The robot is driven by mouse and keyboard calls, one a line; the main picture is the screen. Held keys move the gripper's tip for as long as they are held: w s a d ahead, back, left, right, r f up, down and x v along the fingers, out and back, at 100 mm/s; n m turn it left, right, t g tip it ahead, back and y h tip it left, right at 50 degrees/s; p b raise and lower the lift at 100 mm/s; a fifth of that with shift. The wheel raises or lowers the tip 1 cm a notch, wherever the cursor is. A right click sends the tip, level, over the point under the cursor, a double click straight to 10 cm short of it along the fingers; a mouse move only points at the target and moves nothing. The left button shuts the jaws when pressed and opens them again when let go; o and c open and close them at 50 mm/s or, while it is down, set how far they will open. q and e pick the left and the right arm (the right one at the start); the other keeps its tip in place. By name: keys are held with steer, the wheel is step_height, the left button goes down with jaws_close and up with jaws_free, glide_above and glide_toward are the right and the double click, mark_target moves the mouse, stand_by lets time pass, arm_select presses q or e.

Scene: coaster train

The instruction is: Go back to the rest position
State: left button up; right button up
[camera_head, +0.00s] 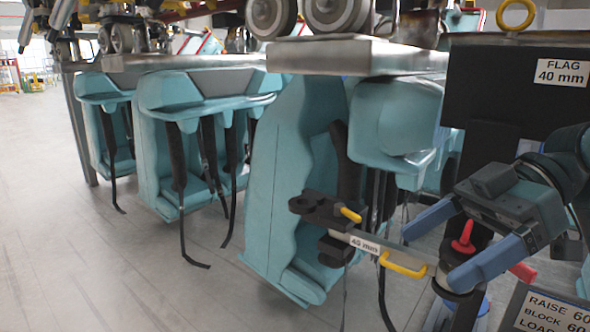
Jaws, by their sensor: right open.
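My right gripper (432,256) is at the lower right. Its two blue fingers are spread apart and hold nothing that I can see. A dark clamp-like block (318,207) sits at the bar's far end, in front of a seat. I cannot tell whether a finger touches the bar. My left gripper is out of view.
Teal coaster seats (290,180) with hanging black straps stand under a wheeled metal frame (355,55). A black box (500,85) labelled "FLAG 40 mm" is at the upper right. A red knob (463,240) and a dark sign (545,312) are close to the gripper. Grey floor (60,230) is clear at left.

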steer(key=w+a+f+m+t, duration=0.1)
steer(key=w+f+m+t, duration=0.25)
steer(key=f, duration=0.45)
steer(key=w+a+f+m+t, duration=0.2)
steer(key=w+f+m, duration=0.25)
steer(key=f, duration=0.35)
steer(key=d+f+m+t+h, duration=0.3)
steer(key=f+h, duration=0.1)
steer(key=f, duration=1)
steer(key=s+d+f+n+t+h, duration=0.2)
steer(key=s+d+f+h, duration=0.15)
steer(key=s+f, duration=1.1)
arm_select(q)
steer(key=p, duration=0.1)
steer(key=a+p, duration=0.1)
steer(key=p, duration=0.1)
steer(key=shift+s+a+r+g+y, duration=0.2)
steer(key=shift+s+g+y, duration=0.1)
arm_select(e)
steer(key=a+r+m+t, duration=0.1)
steer(key=a+r+m, duration=0.1)
steer(key=a+m, duration=0.2)
steer(key=a+h, duration=0.1)
steer(key=a, duration=0.1)
steer(key=shift+s+a+r+m, duration=0.15)
steer(key=shift+a+r+m, duration=0.2)
steer(key=shift+m, duration=0.05)
